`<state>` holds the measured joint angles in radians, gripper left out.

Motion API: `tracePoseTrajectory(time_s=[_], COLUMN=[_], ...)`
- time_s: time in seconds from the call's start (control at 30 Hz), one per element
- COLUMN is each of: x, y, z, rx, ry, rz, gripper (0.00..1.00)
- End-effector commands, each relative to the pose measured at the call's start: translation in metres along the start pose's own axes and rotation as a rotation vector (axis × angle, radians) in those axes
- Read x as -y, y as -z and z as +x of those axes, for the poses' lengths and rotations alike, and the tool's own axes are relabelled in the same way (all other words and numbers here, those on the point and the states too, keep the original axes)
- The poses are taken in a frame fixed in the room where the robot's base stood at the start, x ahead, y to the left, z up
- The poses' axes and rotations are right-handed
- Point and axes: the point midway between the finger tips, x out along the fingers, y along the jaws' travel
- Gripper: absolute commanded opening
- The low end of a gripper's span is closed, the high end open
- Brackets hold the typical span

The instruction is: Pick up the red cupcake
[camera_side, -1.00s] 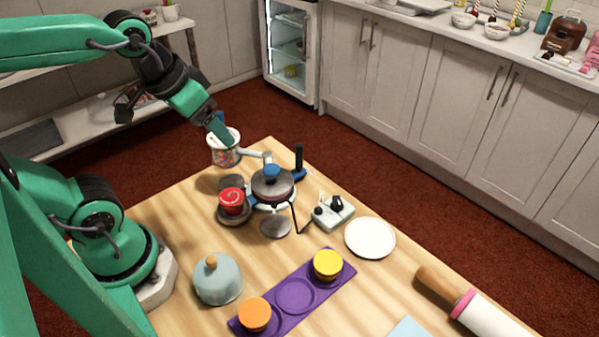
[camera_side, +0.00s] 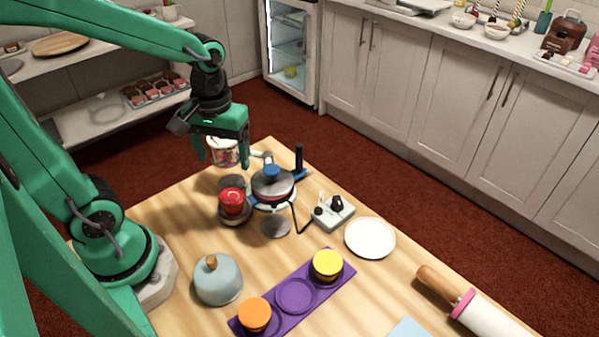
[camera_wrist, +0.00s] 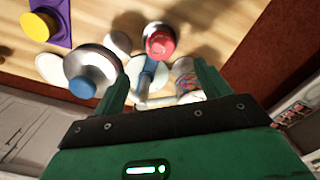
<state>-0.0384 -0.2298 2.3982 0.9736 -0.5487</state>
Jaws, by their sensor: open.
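The red cupcake (camera_side: 231,200) sits upright on a small dark round plate of the turntable stand, left of a round lidded piece with a blue knob (camera_side: 271,172). In the wrist view the cupcake (camera_wrist: 159,42) shows from above, beyond and between my fingers. My gripper (camera_side: 224,157) is open and empty, its fingers pointing down. It is above and behind the cupcake in the side view, apart from it. The fingers (camera_wrist: 163,85) are spread wide in the wrist view.
A grey-blue dome (camera_side: 218,280), white plate (camera_side: 370,238) and rolling pin (camera_side: 485,312) are on the table.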

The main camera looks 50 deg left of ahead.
Motion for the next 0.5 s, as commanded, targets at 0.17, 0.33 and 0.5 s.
tracePoseTrajectory(time_s=[0.17, 0.33, 0.5], x=[0.000, 0.000, 0.000], y=[-0.001, -0.001, -0.001], z=[0.007, 0.024, 0.045], rx=[0.002, 0.004, 0.003], ry=[0.002, 0.002, 0.002], rz=[0.001, 0.002, 0.003], gripper=[0.75, 0.75, 0.75])
